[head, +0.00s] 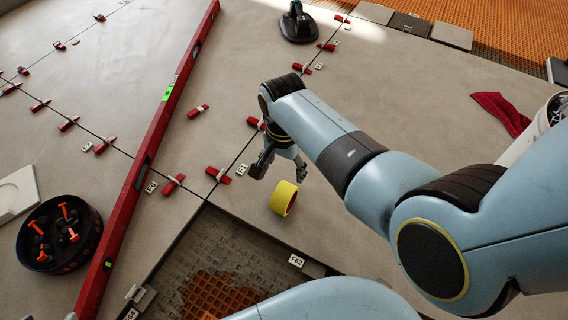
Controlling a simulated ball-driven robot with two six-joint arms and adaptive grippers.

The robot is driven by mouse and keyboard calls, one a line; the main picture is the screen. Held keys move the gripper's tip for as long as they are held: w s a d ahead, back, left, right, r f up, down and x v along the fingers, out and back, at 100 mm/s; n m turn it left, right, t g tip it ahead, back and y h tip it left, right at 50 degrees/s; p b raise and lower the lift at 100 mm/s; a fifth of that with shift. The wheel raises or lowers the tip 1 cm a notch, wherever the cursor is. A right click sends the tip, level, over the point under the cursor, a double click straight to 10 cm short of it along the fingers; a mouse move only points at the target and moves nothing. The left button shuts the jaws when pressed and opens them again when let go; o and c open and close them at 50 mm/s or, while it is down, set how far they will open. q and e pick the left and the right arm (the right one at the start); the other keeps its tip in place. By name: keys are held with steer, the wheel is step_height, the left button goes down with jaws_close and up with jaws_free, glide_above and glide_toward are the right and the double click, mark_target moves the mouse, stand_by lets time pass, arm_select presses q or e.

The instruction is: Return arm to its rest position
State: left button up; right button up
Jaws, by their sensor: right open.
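My right arm comes in from the right and reaches over the tiled floor. Its gripper (279,168) points down, open and empty, just above and behind a yellow tape roll (284,198) that lies on a grey tile. The gripper and the roll look apart, though the exact gap is hard to judge. A pale blue link of mine also shows at the bottom edge. My left gripper is not in view.
A long red level (152,146) lies across the tiles at left. A dark bowl (35,257) holds orange-handled pieces. Red wedges (218,175) line the joints. An untiled bed (215,270) opens in front.

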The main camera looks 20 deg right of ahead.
stand_by(0.3)
